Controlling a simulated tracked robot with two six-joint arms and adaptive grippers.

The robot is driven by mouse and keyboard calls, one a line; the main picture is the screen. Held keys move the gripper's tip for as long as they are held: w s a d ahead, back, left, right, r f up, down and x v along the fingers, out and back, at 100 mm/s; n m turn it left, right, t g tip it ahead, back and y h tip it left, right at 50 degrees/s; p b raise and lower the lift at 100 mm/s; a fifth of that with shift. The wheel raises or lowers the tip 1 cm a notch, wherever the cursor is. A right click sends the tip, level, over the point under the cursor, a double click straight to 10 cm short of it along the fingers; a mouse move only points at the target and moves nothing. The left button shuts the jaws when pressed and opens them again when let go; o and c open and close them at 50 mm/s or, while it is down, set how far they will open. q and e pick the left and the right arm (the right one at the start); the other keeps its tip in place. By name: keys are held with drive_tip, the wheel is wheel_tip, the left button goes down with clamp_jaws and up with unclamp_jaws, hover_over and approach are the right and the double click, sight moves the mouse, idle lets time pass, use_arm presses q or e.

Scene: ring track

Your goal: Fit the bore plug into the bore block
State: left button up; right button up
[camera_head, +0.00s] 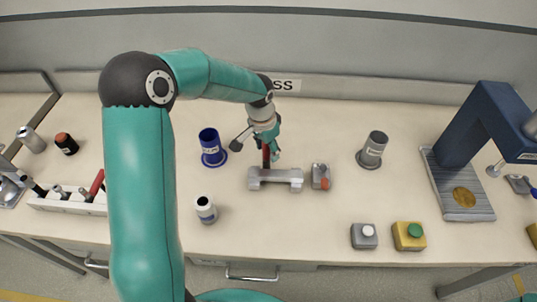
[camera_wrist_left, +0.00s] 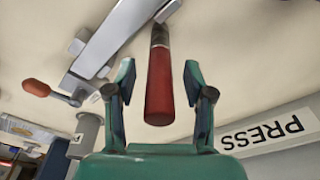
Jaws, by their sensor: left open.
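A red-handled plug (camera_head: 266,156) stands near the back of a long grey block (camera_head: 262,181) at mid-table. In the left wrist view, the plug's red handle (camera_wrist_left: 159,85) points towards me, with a dark band and a grey far end. The grey block (camera_wrist_left: 118,35) lies beside it there. I cannot tell whether the plug's far end sits in a bore. My left gripper (camera_head: 271,146) is open over the plug; in the wrist view its fingers (camera_wrist_left: 161,85) stand apart on both sides of the handle, with gaps. My right gripper is out of view.
A small grey fixture with an orange handle (camera_head: 320,177) stands right of the block. Button boxes (camera_head: 408,237) are at front right, a blue press (camera_head: 470,130) far right.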

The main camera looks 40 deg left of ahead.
use_arm(q)
clamp_jaws()
idle(0.5)
